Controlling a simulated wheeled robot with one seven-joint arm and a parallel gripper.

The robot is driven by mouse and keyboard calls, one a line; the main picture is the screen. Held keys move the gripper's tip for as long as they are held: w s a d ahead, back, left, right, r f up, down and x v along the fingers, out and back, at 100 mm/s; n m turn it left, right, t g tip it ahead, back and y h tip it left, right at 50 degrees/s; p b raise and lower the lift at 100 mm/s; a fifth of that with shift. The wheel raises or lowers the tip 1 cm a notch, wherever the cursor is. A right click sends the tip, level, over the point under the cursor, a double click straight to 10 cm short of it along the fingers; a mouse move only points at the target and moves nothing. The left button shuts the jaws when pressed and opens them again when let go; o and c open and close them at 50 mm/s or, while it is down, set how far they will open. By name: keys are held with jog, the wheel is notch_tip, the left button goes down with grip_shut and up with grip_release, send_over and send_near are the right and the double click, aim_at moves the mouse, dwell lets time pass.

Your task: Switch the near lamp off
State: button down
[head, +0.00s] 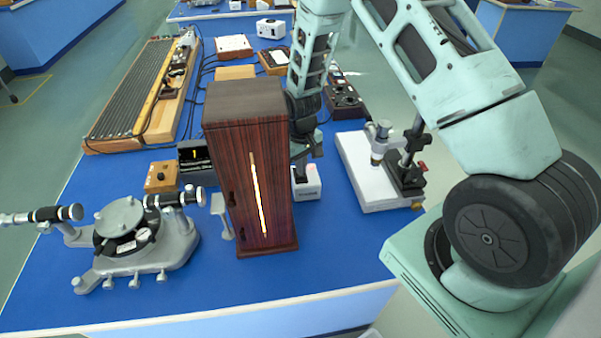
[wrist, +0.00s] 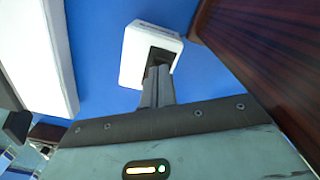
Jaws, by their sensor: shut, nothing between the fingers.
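The near lamp is a tall dark wooden housing (head: 250,170) near the front of the blue bench, with a bright lit slit in its front face. Its wooden side also shows at the right of the wrist view (wrist: 275,65). A small white box (head: 307,188) with a dark recess on top stands just right of and behind the housing. The white box also shows in the wrist view (wrist: 135,52). My gripper (wrist: 158,72) is shut and empty, its fingertips over or at the dark recess; I cannot tell if they touch.
A grey spectrometer (head: 125,235) stands left of the housing. A white-based stand with a small microscope (head: 375,170) is close on the right. A long ribbed wooden board (head: 130,95) and cables lie behind.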

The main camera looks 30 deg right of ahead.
jog(key=shift+f+b, duration=0.45)
jog(key=shift+f, duration=0.25)
jog(key=shift+r, duration=0.2)
jog(key=shift+r+p, duration=2.45)
jog(key=shift+r, duration=0.95)
jog(key=shift+f, duration=0.1)
